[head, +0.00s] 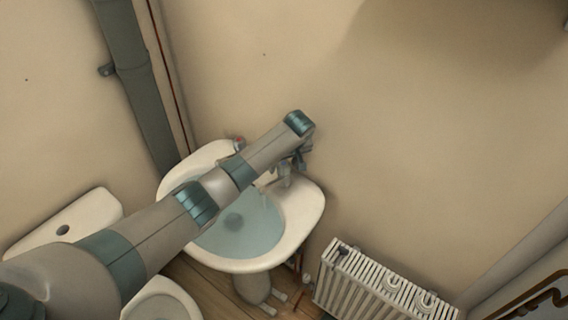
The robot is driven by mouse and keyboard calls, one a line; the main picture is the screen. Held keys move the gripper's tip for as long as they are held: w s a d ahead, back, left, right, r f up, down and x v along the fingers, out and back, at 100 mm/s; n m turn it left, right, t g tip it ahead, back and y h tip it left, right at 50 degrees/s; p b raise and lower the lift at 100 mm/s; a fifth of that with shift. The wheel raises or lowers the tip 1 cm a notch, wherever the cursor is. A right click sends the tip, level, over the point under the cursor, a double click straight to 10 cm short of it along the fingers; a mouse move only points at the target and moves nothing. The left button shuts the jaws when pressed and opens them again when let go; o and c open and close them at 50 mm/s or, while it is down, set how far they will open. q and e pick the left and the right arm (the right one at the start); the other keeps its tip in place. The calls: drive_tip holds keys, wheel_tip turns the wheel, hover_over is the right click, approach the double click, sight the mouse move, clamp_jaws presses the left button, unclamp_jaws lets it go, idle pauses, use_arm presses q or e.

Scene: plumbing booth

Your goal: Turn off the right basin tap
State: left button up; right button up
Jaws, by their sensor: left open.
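The white basin (313,205) stands against the wall and holds bluish water (240,232). The right basin tap (285,176) is a grey metal fitting on the basin's back right rim, partly hidden by my arm and gripper. My left arm reaches from the lower left across the basin. My left gripper (301,160) is open, small and dark at the arm's end, right by the right tap; I cannot tell whether it touches the handle. The left basin tap (239,143), with a reddish top, shows at the back rim beyond my arm. My right gripper is not in view.
A white radiator (365,285) stands at the lower right of the basin. A toilet with its cistern (85,215) is at the lower left. A grey vertical pipe (140,85) runs down the wall corner. The wall right of the basin is clear.

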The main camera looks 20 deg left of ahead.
use_arm(q)
drive_tip(key=c, duration=1.1)
drive_tip(key=shift+o, duration=0.2)
